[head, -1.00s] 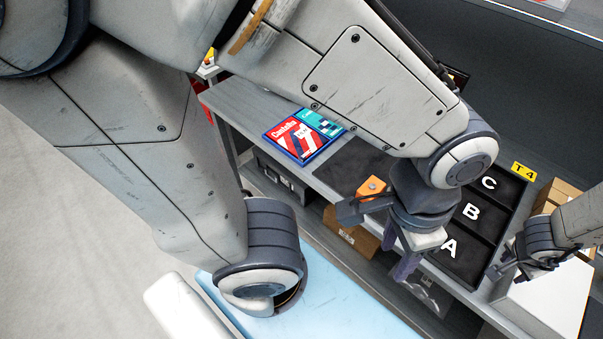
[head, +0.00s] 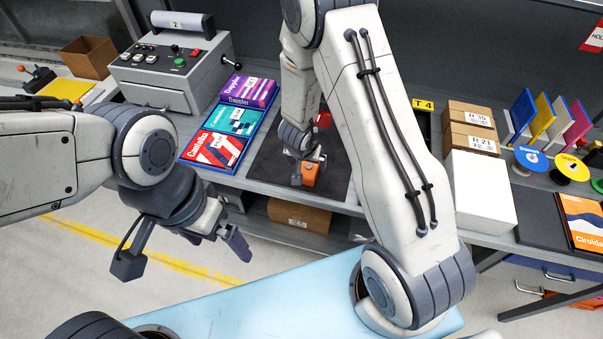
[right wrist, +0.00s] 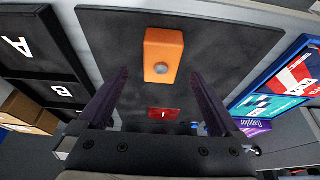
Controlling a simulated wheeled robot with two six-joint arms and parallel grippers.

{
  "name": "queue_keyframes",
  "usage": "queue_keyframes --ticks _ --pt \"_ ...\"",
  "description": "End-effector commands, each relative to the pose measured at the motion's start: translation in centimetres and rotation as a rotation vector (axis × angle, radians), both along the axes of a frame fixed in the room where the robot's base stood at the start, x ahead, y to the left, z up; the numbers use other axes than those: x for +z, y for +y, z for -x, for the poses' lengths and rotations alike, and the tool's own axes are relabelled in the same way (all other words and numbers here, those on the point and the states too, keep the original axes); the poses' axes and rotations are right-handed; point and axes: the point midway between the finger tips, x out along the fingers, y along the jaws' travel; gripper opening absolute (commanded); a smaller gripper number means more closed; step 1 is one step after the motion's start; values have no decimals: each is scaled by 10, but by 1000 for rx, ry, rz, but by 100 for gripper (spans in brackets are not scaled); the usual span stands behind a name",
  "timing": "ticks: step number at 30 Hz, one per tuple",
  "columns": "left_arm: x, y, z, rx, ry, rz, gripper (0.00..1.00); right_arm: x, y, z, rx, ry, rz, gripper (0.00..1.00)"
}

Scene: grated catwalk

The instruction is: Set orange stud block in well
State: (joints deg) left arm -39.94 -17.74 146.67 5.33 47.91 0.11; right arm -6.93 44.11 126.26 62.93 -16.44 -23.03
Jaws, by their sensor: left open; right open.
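The orange stud block (head: 309,174) sits on a dark mat (head: 268,165) on the bench. My right gripper (head: 306,172) is open at it, partly hiding it. In the right wrist view the orange block (right wrist: 163,48), with a round grey stud, shows ahead of and between the two open fingers, with no visible contact. The black tray (right wrist: 40,65) with wells lettered A and B is at the left of that view. In the head view my right arm hides most of the tray. My left gripper (head: 183,252) is open and empty, in front of the bench.
A red item (head: 323,119) lies at the back of the mat. Flat boxes in a blue tray (head: 184,158) stand left of the mat, a control box (head: 172,72) further left. A white box (head: 482,190) and brown cartons (head: 470,125) stand right of my right arm.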

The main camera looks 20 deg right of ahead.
Motion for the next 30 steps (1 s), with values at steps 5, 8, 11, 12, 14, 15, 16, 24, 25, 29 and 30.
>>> queue_keyframes --ticks 5,8,11,12,14,15,16,24,25,29,30 --pt "-6 0 0 1 0 0 98 -15 -3 -5 0 -1 1 100" --pt "-6 0 0 1 0 0 98 -24 -5 -9 1 2 1 100" --pt "-6 0 0 1 0 0 98 -37 -9 -15 1 2 0 100" --pt "-6 0 0 1 0 0 98 -43 -10 -18 1 2 0 100" --pt "-7 0 0 1 0 0 98 -51 -11 -20 1 2 0 100" --pt "-7 0 0 1 0 0 98 -55 -12 -23 2 1 0 100" --pt "-7 0 0 1 0 0 98 -57 -12 -23 2 1 0 100" --pt "-7 0 0 1 0 0 98 -61 -13 -26 3 -1 0 100" --pt "-7 0 0 1 0 0 98 -61 -13 -26 3 -1 0 100" --pt "-7 0 0 1 0 0 98 -61 -12 -26 4 -1 0 54" --pt "-7 0 0 1 0 0 98 -61 -12 -25 4 0 -1 39"
